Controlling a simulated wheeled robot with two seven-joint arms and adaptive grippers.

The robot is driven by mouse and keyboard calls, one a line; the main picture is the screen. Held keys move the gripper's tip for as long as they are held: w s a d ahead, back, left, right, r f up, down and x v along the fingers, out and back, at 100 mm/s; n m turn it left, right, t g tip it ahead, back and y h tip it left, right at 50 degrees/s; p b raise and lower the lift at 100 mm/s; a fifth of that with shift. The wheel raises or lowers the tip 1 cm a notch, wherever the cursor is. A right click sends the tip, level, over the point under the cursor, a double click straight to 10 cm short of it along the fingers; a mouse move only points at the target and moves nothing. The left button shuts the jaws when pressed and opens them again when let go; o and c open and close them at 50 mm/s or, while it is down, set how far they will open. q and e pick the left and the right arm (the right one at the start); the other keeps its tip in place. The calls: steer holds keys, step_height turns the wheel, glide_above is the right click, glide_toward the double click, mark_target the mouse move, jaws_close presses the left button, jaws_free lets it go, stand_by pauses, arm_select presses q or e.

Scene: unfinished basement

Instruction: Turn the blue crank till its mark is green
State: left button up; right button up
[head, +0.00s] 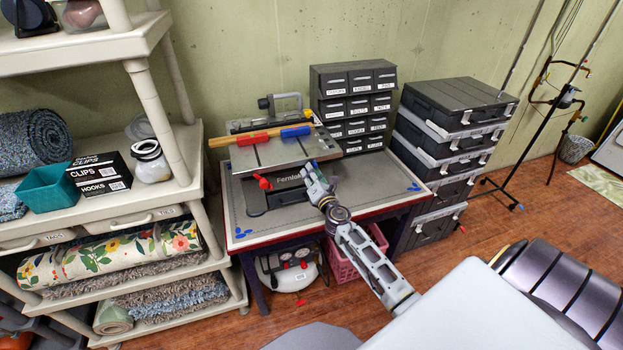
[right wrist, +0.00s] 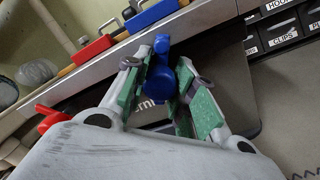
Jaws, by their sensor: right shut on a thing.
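The blue crank (right wrist: 161,78) shows in the right wrist view at the front of a grey bench-top machine (head: 265,153). My right gripper (right wrist: 160,92) is around the blue crank, with its green-padded fingers shut on it. In the head view my right gripper (head: 313,178) is at the machine's right front and mostly covers the crank. I cannot make out the crank's mark or its colour in either view. A red crank (head: 264,183) is on the left part of the machine's front; it also shows in the right wrist view (right wrist: 50,118). My left gripper is not in view.
The machine stands on a workbench (head: 385,195) against the wall. Red (head: 252,138) and blue (head: 296,131) blocks lie on its top. A labelled drawer cabinet (head: 355,105) stands behind, stacked cases (head: 440,160) at right, shelving (head: 155,115) at left. The bench's right part is fairly clear.

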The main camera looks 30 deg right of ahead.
steer(key=m+b, duration=0.1)
steer(key=m, duration=0.2)
steer(key=shift+f, duration=0.15)
steer(key=shift+m+b, duration=0.4)
steer(key=shift+m, duration=0.5)
steer(key=m, duration=0.2)
steer(key=shift+m+h, duration=0.3)
steer(key=shift+m+b, duration=0.35)
steer(key=shift+m, duration=0.35)
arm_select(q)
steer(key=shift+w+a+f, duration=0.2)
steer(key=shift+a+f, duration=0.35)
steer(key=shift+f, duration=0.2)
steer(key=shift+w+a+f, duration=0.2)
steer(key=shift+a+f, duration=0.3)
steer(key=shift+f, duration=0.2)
arm_select(e)
steer(key=shift+m, duration=0.5)
steer(key=o, duration=1.1)
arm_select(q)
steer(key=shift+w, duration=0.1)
